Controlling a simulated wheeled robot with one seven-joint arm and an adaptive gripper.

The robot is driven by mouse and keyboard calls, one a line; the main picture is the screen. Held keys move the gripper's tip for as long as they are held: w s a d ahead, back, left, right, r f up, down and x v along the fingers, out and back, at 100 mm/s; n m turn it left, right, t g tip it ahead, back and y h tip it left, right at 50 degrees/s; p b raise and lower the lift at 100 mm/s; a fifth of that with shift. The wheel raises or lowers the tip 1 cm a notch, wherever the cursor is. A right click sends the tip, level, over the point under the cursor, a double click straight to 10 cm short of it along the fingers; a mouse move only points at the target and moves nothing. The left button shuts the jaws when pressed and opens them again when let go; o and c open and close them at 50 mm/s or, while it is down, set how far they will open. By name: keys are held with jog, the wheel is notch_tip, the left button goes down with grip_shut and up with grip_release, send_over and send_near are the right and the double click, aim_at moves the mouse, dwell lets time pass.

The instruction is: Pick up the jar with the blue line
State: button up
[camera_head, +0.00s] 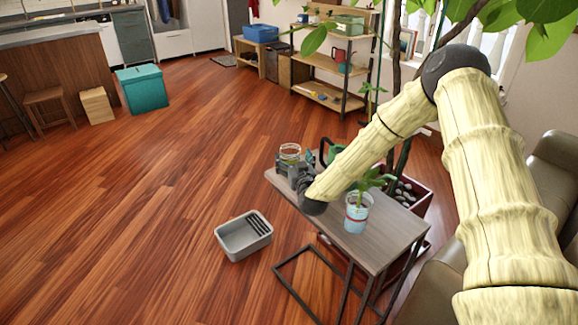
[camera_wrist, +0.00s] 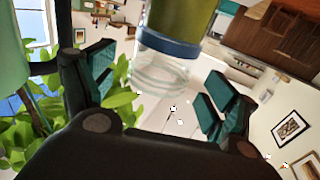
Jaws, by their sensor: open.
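The jar with the blue line (camera_wrist: 170,50) is at the top middle of the wrist view. It has a clear glass part, a blue band and an olive-green part. In the head view a small glass jar (camera_head: 290,151) stands at the far left end of the side table, just beyond my gripper (camera_head: 296,172). My gripper is open in the wrist view (camera_wrist: 160,88), with its teal finger pads spread apart and nothing clasped. The jar lies ahead, between the lines of the two fingers. I cannot tell whether a finger touches it.
The grey side table (camera_head: 388,236) also bears a green watering can (camera_head: 328,150) and a plant in a pale blue-and-white cup (camera_head: 356,217). A large potted plant stands behind. A grey bin (camera_head: 243,236) is on the floor at left.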

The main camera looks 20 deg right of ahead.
aim_at(288, 147)
jog(key=shift+w+d, duration=0.1)
jog(key=shift+w, duration=1.75)
jog(key=shift+r, duration=0.1)
jog(key=c, duration=1.1)
